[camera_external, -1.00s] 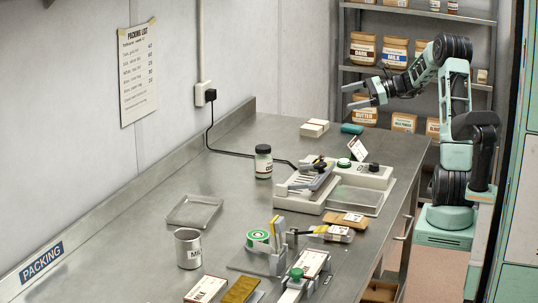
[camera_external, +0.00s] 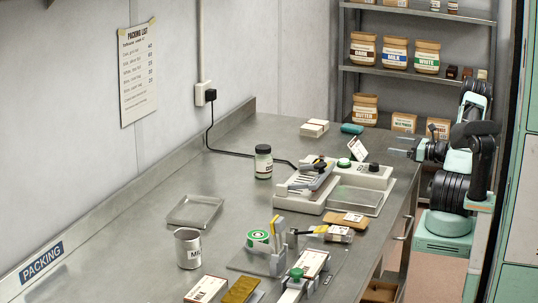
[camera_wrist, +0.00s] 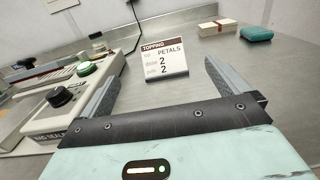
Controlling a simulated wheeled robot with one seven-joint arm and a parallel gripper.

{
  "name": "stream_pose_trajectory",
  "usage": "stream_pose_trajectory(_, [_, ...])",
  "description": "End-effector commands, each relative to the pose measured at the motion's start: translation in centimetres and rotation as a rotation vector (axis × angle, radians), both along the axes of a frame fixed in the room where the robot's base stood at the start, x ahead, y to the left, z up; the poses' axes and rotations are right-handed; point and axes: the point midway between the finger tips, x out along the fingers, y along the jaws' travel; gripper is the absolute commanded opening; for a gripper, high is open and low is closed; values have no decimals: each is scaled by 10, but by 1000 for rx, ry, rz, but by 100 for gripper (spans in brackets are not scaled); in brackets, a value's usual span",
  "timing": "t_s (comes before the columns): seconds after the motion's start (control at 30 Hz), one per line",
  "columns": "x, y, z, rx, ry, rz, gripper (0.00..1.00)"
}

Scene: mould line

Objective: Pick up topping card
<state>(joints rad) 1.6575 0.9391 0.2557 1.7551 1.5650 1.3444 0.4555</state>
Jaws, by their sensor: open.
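The topping card (camera_wrist: 160,60) is a small white card with a dark header, reading "TOPPING" and "PETALS". In the wrist view it stands tilted on the steel table, ahead of my gripper and between the lines of its two fingers. In the external view the card (camera_external: 357,148) stands behind the bag sealer, at the table's right side. My gripper (camera_wrist: 160,88) is open and empty, its fingers apart from the card. In the external view my gripper (camera_external: 398,145) is low at the table's right edge, pointing left toward the card.
The bag sealer (camera_wrist: 62,95), with a black knob and green button, stands close by my left finger. A stack of pale blocks (camera_wrist: 217,27) and a teal item (camera_wrist: 256,34) lie behind to the right. Bare table lies right of the card.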

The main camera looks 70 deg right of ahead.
Motion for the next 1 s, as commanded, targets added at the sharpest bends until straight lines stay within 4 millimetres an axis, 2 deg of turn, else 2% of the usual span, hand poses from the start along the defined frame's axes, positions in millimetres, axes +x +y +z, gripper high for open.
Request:
stream_pose_trajectory(0.03, [1, 0, -9, 3, -1, 1, 100])
stream_pose_trajectory(0.17, [6, 0, -17, -2, -1, 3, 100])
stream_pose_trajectory(0.7, [108, -2, -15, -2, -1, 3, 100])
stream_pose_trajectory(1.0, [132, -3, -14, -1, 0, 3, 100])
